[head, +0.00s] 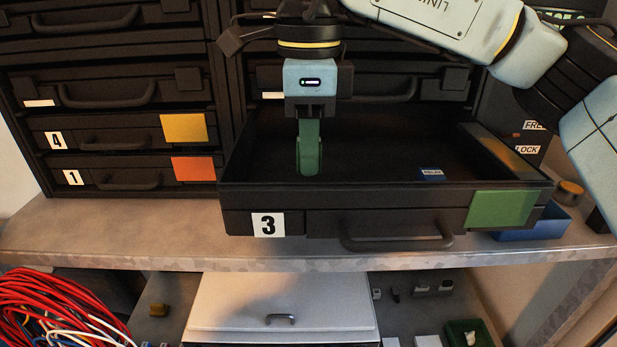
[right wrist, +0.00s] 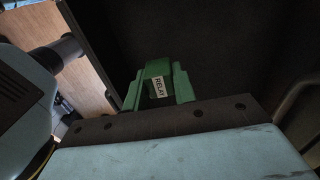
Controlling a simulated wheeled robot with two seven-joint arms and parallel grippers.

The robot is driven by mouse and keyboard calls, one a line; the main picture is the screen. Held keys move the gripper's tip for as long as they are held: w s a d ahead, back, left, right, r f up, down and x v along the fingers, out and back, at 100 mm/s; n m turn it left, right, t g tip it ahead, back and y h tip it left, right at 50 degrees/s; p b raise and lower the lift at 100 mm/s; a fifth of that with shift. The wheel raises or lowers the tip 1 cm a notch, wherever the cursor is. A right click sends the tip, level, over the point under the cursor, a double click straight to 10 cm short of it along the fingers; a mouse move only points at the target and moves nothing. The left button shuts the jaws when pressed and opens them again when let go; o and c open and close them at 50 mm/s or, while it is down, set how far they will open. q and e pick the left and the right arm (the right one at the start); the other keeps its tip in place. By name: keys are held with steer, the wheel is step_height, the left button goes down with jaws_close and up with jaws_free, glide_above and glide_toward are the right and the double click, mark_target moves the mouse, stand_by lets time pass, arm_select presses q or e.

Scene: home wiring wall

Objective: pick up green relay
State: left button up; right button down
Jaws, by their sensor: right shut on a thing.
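The green relay (right wrist: 157,87) shows its white RELAY label in the right wrist view. My right gripper (head: 309,150) is shut on it and points down over the left part of open drawer 3 (head: 390,198). In the head view the green fingers and the relay are similar in colour, so their border is hard to tell. I cannot tell whether the relay touches the drawer floor. My left gripper is not in view.
A blue relay (head: 431,174) lies inside drawer 3, to the right. Shut drawers 4 (head: 120,135) and 1 (head: 120,178) are on the left. A blue tray (head: 533,224) stands right of the drawer on the shelf (head: 120,235). Red cables (head: 50,305) lie lower left.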

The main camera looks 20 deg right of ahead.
steer(key=shift+r+p, duration=0.65)
steer(key=shift+r, duration=0.55)
steer(key=shift+r+p, duration=0.3)
steer(key=shift+r, duration=0.7)
